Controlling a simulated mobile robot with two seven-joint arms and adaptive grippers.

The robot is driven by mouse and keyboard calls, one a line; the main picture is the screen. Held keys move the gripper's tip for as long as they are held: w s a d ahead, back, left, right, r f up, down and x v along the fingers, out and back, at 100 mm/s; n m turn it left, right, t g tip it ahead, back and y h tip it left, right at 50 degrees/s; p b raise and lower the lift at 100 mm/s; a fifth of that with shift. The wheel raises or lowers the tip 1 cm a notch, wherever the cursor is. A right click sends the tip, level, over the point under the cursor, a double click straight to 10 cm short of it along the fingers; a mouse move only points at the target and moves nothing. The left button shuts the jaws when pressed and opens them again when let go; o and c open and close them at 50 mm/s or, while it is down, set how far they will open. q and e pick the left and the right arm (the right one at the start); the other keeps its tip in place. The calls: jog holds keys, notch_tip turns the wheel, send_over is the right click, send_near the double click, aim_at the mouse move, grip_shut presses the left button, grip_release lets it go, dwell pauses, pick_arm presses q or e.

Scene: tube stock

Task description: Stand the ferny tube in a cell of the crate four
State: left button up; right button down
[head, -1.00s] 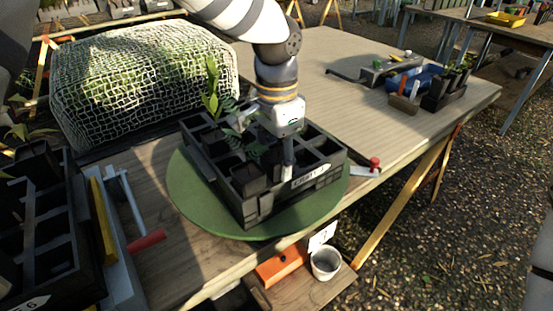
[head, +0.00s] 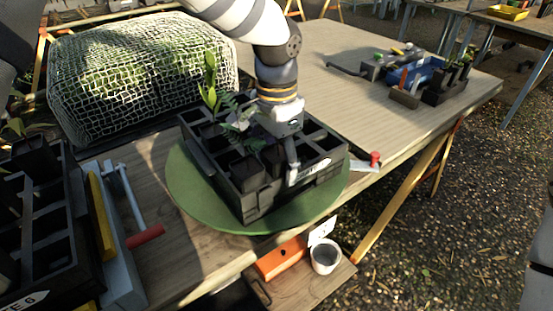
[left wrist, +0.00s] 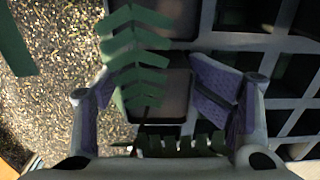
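The black crate (head: 215,175), with a white label on its near side, stands on a round green mat (head: 195,205). The ferny tube (head: 248,172), a dark square pot, stands upright at the crate's near left part. Its green fronds (head: 238,130) rise beside my left gripper (head: 280,158). In the left wrist view, the ferny tube (left wrist: 160,95) shows between my gripper's two purple-padded fingers (left wrist: 162,100). The fingers are spread, with a gap on the left side. Fronds cover part of the tube, and how deep it sits is unclear. My right gripper is out of view.
A taller leafy plant (head: 210,85) stands in the crate's back left. Another black crate (head: 75,235) stands at left, near a red-handled tool (head: 146,236). A blue tray (head: 425,72) and dark pots lie at right. The middle tabletop is clear.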

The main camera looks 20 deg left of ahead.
pick_arm(q)
jog(key=shift+r, duration=0.2)
notch_tip(320, 180, up, 12)
jog(key=shift+f, duration=0.1)
dwell(0.3)
